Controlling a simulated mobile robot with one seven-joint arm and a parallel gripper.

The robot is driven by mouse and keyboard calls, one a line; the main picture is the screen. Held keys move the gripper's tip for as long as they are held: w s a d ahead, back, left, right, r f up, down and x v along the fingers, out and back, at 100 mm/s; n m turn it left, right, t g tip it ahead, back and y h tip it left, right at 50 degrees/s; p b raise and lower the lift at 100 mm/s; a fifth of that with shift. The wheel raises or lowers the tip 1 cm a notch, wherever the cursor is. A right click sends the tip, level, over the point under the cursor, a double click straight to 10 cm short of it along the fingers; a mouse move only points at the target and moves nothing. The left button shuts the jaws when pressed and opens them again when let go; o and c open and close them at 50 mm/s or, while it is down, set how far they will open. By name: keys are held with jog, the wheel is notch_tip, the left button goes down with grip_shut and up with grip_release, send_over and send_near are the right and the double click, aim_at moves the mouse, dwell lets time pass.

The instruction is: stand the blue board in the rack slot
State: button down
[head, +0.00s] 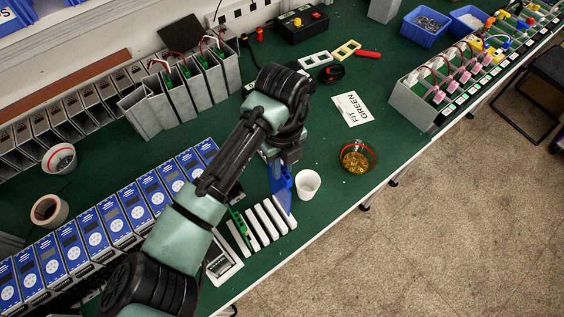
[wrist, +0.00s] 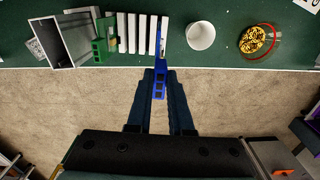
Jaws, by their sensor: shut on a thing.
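The blue board (head: 282,187) is upright in my gripper (head: 285,163), which is shut on it. In the wrist view the board (wrist: 159,87) runs from between the fingers (wrist: 160,76) to the right end of the rack. The rack (head: 264,226) is white with several parallel bars and lies on the green bench; it also shows in the wrist view (wrist: 132,33). The board's lower end is at the rack's right-end bars. I cannot tell whether it is inside a slot or just above it. A green board (head: 240,229) stands at the rack's left end.
A white cup (head: 307,183) stands close to the right of the blue board. A bowl of brass parts (head: 355,157) is farther right, near the bench edge. A row of blue-fronted units (head: 110,224) is left of my arm. A printed card (head: 352,109) lies behind.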

aim_at(282, 180)
jog(key=shift+s+f+b, duration=0.2)
jog(key=shift+f+b, duration=0.75)
jog(key=shift+f, duration=0.1)
notch_tip(282, 180, down, 3)
jog(key=shift+w+r+b, duration=0.15)
jog(key=shift+r+b, duration=0.05)
jog(key=shift+b, duration=0.7)
jog(key=shift+f+b, duration=0.35)
jog(key=shift+f, duration=0.15)
jog(key=shift+f+b, duration=1.7)
jog(key=shift+f, duration=0.85)
jog(key=c, duration=0.7)
grip_release()
jog(key=shift+c, duration=0.2)
jog(key=shift+r, duration=0.1)
notch_tip(282, 180, up, 13)
jog(key=shift+f+b, duration=0.1)
jog(key=shift+b, duration=0.85)
